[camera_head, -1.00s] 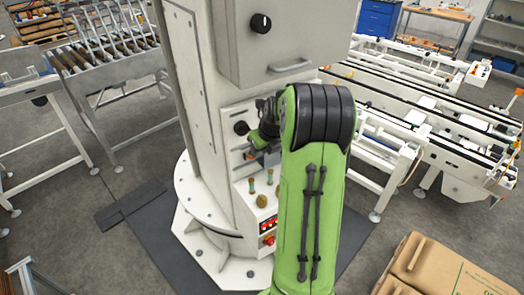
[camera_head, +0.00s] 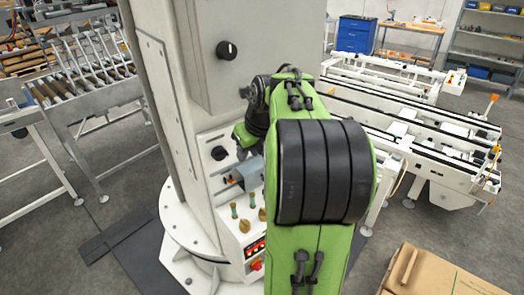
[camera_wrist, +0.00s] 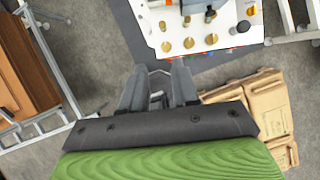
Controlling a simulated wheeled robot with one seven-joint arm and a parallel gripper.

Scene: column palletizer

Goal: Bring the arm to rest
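My arm (camera_head: 318,170) is green with black joint covers and fills the middle of the head view. Its forearm reaches toward the white column (camera_head: 205,90), and its elbow hides part of the column's right side. My gripper (camera_wrist: 158,75) shows in the wrist view as two grey fingers set apart, with nothing held between them. In the head view the hand is partly hidden behind the arm, close to the column's control panel (camera_head: 247,215). I cannot tell from the head view how wide the gap to the panel is. The panel also shows at the top of the wrist view (camera_wrist: 205,42).
Brown cartons (camera_head: 435,272) lie at the lower right. A roller conveyor (camera_head: 85,75) stands at the left and a white conveyor (camera_head: 430,130) at the right. A blue cabinet (camera_head: 355,35) stands at the back. Grey floor (camera_head: 50,240) is clear at the lower left.

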